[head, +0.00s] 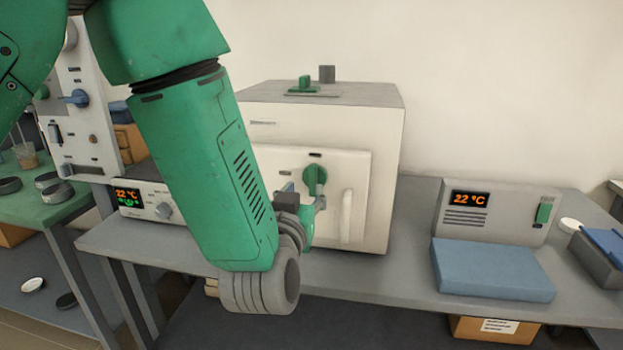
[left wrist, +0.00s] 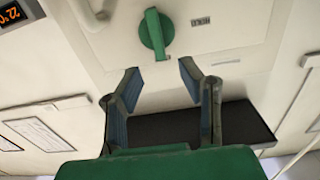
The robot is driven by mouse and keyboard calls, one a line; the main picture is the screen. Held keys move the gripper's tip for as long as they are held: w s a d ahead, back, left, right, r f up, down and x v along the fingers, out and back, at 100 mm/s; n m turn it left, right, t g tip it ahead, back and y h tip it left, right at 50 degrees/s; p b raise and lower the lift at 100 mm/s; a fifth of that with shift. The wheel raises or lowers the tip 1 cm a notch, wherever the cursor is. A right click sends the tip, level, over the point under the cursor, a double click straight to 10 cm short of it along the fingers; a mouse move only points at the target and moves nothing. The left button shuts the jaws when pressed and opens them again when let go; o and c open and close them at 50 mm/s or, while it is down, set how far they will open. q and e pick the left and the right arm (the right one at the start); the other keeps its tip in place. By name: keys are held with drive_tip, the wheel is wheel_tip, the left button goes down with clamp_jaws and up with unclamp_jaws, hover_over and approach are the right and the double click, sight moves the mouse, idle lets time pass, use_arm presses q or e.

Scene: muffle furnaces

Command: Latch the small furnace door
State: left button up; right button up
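The small furnace (head: 255,125) is a cream box on the grey bench. Its door (head: 362,180) looks flush with the front, with a pale vertical handle (head: 346,215) on its right part. A green latch knob (head: 315,178) sits on the upper door, its grip bar about upright. The knob also shows in the left wrist view (left wrist: 153,34), just beyond my fingertips. My left gripper (left wrist: 160,72) is open and empty, its two fingers apart and pointing toward the knob without visible contact. In the head view my left arm hides the furnace's left front. My right gripper is out of view.
A control box (head: 145,200) reading 22 °C stands left of the furnace. Another unit (head: 490,210) with a blue pad (head: 492,270) stands to the right. A green switch (head: 305,83) and grey block (head: 327,74) are on the furnace top. Wall space above is clear.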

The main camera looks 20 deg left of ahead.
sight(312, 176)
use_arm(q)
drive_tip(key=w, duration=0.7)
drive_tip(key=shift+w+a, duration=0.1)
drive_tip(key=shift+a, duration=0.3)
clamp_jaws()
